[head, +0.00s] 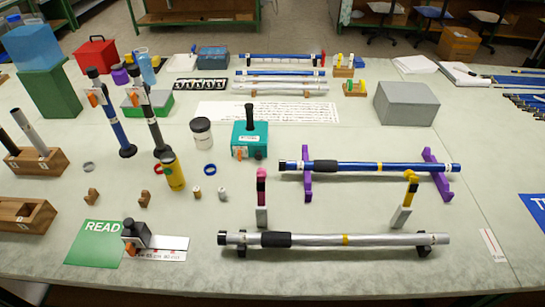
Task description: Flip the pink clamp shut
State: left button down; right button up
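The pink clamp (261,188) stands left of centre, behind the silver rod (310,240). Its pink and dark arm points straight up from a pale upright base, so it looks open. A similar yellow clamp (408,195) stands to its right, its arm also raised, leaning slightly. The silver rod has a black grip and a yellow band and lies level on two black supports, just in front of both clamps. Neither of my grippers is in view.
A blue rod (385,167) lies on purple supports (436,172) behind the clamps. A teal box (250,140), a yellow bottle (174,172) and a green READ card (96,243) are to the left. A grey box (406,104) is behind. The table's right front is mostly clear.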

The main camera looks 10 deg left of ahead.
aim_at(261, 172)
jog(key=z, duration=1.5)
jog(key=k+j, duration=0.4)
jog(key=k, duration=0.15)
jog(key=k+j, duration=0.4)
jog(key=k, duration=0.15)
